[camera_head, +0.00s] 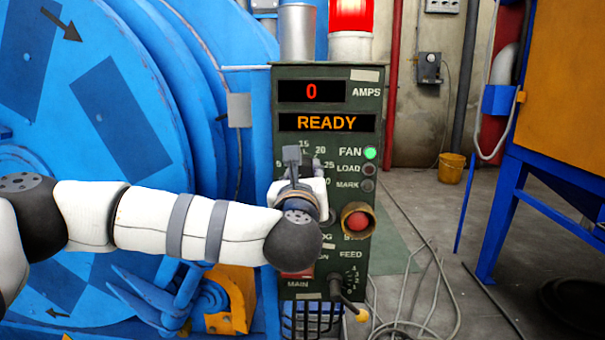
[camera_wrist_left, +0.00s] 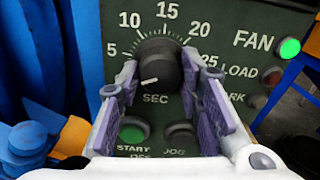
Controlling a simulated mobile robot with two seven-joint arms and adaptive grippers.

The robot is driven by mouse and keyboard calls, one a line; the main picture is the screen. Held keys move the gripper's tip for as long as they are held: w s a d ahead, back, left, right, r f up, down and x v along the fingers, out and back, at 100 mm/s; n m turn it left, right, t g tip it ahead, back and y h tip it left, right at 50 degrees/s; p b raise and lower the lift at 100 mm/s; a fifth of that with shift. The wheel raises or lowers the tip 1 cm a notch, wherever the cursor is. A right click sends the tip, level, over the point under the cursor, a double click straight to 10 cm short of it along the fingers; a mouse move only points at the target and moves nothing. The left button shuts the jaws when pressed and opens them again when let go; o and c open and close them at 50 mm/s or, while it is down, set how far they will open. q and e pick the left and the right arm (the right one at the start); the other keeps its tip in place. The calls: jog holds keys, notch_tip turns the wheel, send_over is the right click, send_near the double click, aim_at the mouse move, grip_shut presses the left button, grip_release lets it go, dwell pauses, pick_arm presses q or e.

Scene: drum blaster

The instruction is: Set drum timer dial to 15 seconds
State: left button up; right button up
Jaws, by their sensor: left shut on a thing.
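The timer dial (camera_wrist_left: 160,62) is a dark round knob on the drab green control panel (camera_head: 325,210). In the left wrist view, the numbers 5, 10, 15, 20 and 25 arc around its top and "SEC" stands below. The dial's white mark points to the lower left, below the 5 and away from the 15. My left gripper (camera_wrist_left: 157,74) has its purple-padded fingers on the dial's two sides and is shut on it. In the head view, my left gripper (camera_head: 303,167) hides the dial and some of the scale. My right gripper is not in view.
The display (camera_head: 326,122) reads READY, and the amps display (camera_head: 311,91) reads 0. The green FAN lamp (camera_head: 370,153) is lit. A red button (camera_head: 357,221) sits right of my wrist; a green button (camera_wrist_left: 133,132) lies below the dial. The blue drum (camera_head: 110,100) stands left.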

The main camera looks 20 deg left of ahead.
pick_arm(q)
jog(key=m+p, duration=0.2)
jog(key=m, duration=0.1)
jog(key=m+p, duration=0.2)
jog(key=shift+r, duration=0.25)
jog(key=m+p, duration=0.4)
jog(key=m, duration=0.2)
jog(key=shift+p, duration=0.35)
jog(key=m+p, duration=0.4)
jog(key=m, duration=0.2)
jog(key=shift+m, duration=0.4)
jog(key=m+p, duration=0.1)
jog(key=m, duration=0.2)
jog(key=shift+a+f+m+p, duration=0.15)
jog(key=shift+m+p, duration=0.45)
jog(key=shift+m, duration=0.4)
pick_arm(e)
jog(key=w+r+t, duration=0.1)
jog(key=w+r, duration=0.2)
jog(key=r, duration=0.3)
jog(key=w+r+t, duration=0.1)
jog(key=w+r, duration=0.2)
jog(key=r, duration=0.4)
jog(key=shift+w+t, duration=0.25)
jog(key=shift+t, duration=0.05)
pick_arm(q)
jog(key=shift+f, duration=0.1)
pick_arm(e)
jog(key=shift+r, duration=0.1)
